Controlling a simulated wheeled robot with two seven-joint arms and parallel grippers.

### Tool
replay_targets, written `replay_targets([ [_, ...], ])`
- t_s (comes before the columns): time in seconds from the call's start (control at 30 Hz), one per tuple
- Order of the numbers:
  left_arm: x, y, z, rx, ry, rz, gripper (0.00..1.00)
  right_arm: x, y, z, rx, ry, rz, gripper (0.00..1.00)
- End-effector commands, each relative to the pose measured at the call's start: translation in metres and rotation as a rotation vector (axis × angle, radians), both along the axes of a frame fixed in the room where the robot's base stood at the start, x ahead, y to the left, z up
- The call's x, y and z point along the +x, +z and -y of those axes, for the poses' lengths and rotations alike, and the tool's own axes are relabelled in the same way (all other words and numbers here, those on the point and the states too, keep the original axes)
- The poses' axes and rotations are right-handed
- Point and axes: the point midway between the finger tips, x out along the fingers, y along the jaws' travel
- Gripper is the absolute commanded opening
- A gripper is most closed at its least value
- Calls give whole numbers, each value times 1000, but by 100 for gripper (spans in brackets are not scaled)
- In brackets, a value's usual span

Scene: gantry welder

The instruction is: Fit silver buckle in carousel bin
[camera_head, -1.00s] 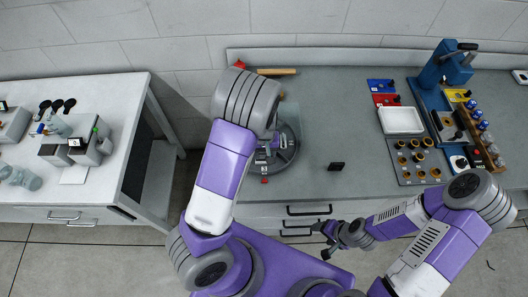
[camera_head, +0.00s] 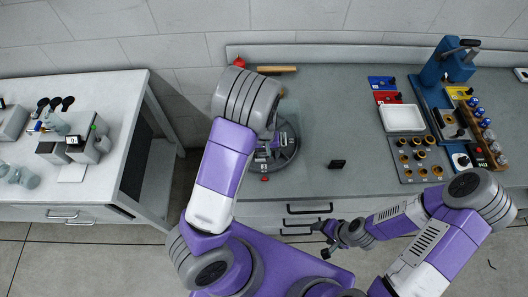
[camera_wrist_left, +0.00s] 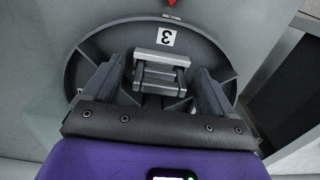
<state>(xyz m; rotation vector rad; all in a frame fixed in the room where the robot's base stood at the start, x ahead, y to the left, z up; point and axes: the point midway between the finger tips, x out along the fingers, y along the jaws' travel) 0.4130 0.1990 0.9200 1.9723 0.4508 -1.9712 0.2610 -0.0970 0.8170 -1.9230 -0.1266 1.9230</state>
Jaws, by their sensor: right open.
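The silver buckle (camera_wrist_left: 161,57) shows in the left wrist view as a grey metal frame with crossbars. It lies over the round dark carousel (camera_wrist_left: 218,62), just below the white label "3"; I cannot tell how deep it sits in the bin. My left gripper (camera_wrist_left: 159,70) has its two fingers apart, one on each side of the buckle, with gaps visible beside it. In the head view the carousel (camera_head: 290,146) is partly hidden behind my left arm, and little of my left gripper (camera_head: 262,158) shows. My right gripper (camera_head: 327,242) is open and empty, in front of the bench drawers.
Farther right are a white tray (camera_head: 402,118), a board of brass rings (camera_head: 421,160) and a blue press (camera_head: 447,65). A wooden-handled tool (camera_head: 277,69) lies behind.

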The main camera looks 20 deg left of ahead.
Motion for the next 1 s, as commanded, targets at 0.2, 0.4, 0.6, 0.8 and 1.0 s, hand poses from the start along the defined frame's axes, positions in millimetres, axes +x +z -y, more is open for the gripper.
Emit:
replay_targets([
  [0.2,0,0,0,0,0,0,86,0,0,0,0,0,0,71],
  [0.4,1,17,1,-1,-3,3,86,0,4,0,0,0,0,71],
  [0.6,1,52,0,-1,-1,4,86,0,12,0,0,0,0,71],
  [0.8,0,73,0,0,0,1,86,0,15,0,0,0,0,71],
  [1.0,0,76,0,0,0,-1,86,0,15,0,0,0,0,71],
])
